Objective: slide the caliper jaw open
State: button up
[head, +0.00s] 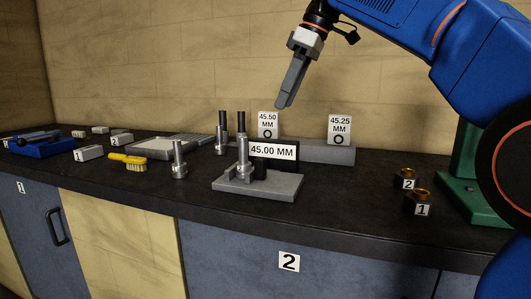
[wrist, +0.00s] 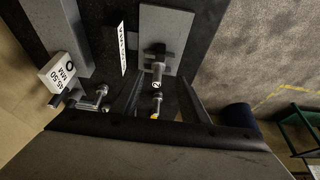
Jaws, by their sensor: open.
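A grey base plate (head: 258,187) stands on the dark worktop, with a grey upright piece (head: 243,160), a small black block (head: 260,170) and a sign reading 45.00 MM (head: 273,152). This looks like the caliper fixture, but I cannot tell which part is the sliding jaw. The plate also shows in the wrist view (wrist: 165,22), with a dark piece (wrist: 158,54) on it. My gripper (head: 283,104) hangs above and behind the plate, pointing down, touching nothing. In the wrist view its two fingers stand apart and empty.
Grey steel pins (head: 179,160) stand left of the plate. A grey block (head: 325,152) behind bears signs 45.50 MM (head: 268,125) and 45.25 MM (head: 340,129). A yellow brush (head: 129,161) lies left. Brass-topped holders (head: 418,201) stand right, near a green stand (head: 470,190).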

aim_at(261, 158)
jog(key=x, duration=1.6)
jog(key=shift+d+f, duration=0.1)
jog(key=shift+f, duration=0.15)
jog(key=shift+c, duration=0.3)
